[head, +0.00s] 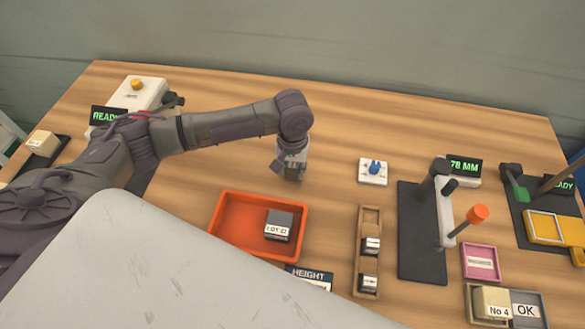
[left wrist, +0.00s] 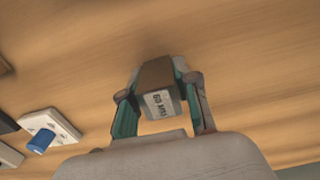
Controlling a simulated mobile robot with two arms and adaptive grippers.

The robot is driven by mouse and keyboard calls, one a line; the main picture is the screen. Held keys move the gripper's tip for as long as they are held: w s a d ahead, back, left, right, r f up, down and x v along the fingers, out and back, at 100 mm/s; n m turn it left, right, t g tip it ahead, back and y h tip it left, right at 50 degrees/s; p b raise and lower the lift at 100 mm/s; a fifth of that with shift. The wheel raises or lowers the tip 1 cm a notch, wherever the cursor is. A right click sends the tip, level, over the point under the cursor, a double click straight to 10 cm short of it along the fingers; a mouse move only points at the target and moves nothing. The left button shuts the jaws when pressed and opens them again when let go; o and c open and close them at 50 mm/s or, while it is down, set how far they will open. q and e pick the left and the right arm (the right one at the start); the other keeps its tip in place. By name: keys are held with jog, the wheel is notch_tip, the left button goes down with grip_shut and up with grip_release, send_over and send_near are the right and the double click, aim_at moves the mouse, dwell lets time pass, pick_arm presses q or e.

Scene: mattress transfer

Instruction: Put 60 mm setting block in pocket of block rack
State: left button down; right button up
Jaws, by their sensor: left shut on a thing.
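The 60 mm setting block (left wrist: 155,74) is a brown-grey block with a white label reading "60 MM" in the left wrist view. My left gripper (head: 291,170) is shut on it, with a finger on each side. In the head view the gripper hangs above the table behind the orange tray, and the arm and fingers mostly hide the block. The block rack (head: 369,222) is a narrow wooden tray to the right and nearer. Its far pocket looks empty; two labelled blocks (head: 371,244) sit in its nearer part. My right gripper is not in view.
An orange tray (head: 214,222) holds a dark labelled block. A white pad with a blue knob (head: 373,171) stands behind the rack. A gauge stand with a dark base (head: 413,250) and an orange-tipped lever is right of the rack. Bare table lies between gripper and rack.

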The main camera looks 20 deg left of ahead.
pick_arm(q)
jog(key=shift+f, duration=0.1)
jog(key=c, duration=1.1)
grip_release()
jog(key=shift+o, duration=1.3)
